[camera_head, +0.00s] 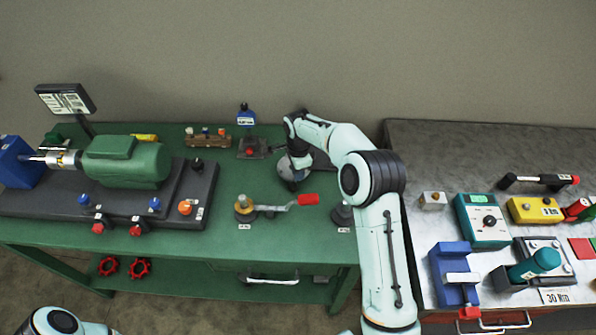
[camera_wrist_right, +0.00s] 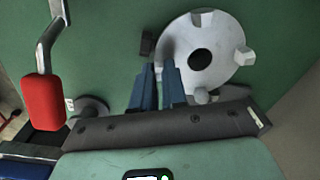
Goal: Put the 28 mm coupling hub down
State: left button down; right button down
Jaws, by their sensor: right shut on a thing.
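The coupling hub (camera_wrist_right: 203,35) is a light grey disc with a dark central bore and raised lugs around its rim. In the head view the hub (camera_head: 290,178) is at the back right of the green bench (camera_head: 225,190), partly hidden by my right gripper (camera_head: 299,160). In the right wrist view my right gripper (camera_wrist_right: 160,72) has its blue fingers close together at the hub's near left edge, shut on it. The hub's face lies roughly parallel to the bench. I cannot tell whether its underside touches the bench. My left gripper is out of view.
A crank with a red handle (camera_head: 308,199) and a dark round stand (camera_head: 342,214) are in front of the hub. A grey table (camera_head: 430,155) adjoins right.

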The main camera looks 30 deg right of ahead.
dwell(0.3)
jog(key=c, duration=1.2)
grip_release()
jog(key=shift+f, duration=0.1)
jog(key=shift+o, duration=0.2)
